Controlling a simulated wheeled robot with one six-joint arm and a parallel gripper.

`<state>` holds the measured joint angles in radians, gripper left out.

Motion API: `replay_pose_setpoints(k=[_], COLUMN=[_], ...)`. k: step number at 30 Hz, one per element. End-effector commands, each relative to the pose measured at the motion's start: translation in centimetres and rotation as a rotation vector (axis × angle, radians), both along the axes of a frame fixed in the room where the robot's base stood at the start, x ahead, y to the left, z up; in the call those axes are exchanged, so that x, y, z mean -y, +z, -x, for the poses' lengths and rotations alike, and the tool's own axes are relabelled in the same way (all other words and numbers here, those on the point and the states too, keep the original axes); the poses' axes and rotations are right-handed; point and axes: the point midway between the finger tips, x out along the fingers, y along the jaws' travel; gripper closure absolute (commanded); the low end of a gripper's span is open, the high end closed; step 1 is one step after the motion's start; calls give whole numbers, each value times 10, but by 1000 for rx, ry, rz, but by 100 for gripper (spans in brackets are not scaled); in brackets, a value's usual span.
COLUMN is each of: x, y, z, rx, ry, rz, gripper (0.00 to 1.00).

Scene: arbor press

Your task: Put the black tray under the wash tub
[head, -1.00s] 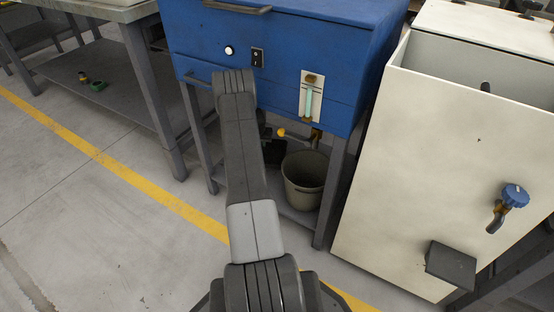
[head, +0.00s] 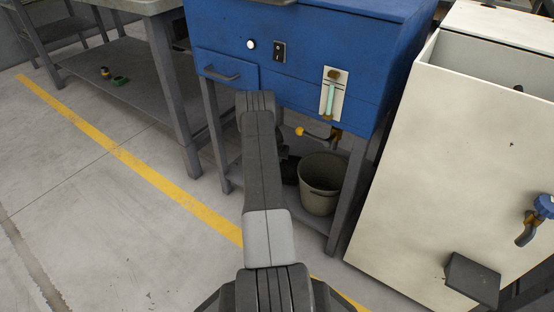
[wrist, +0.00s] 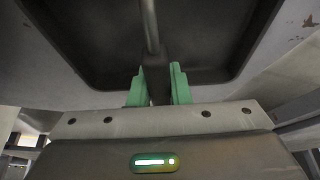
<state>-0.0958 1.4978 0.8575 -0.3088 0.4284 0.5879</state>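The black tray (wrist: 205,62) fills the upper middle of the wrist view as a dark, shallow shape with rounded corners. My gripper (wrist: 155,88) has green fingers, close on either side of a dark bar that seems to be the tray's handle; a grey rod runs up from it. The blue wash tub (head: 300,70) stands on grey legs in the head view. In the head view my arm hides my gripper, and only an unclear dark patch shows beside the bucket.
A grey bucket (head: 319,184) stands on the low shelf under the blue tub, below a yellow-handled valve (head: 318,133). A pale cabinet (head: 440,150) stands close on the right. A workbench (head: 125,75) is at left. The floor at left is clear, with a yellow line (head: 150,175).

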Motion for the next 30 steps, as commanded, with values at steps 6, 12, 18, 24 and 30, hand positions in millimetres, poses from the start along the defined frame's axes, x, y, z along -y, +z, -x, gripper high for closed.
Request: replay_pose_setpoints(k=[6,12,18,24,30], x=[0,0,-2,-6,-9], y=[0,1,21,63,97], z=[0,0,5,22,36], rx=[-1,-1,0,-1,0], ry=[0,0,0,1,1], rz=[0,0,0,0,0], gripper=[61,61,61,61,61])
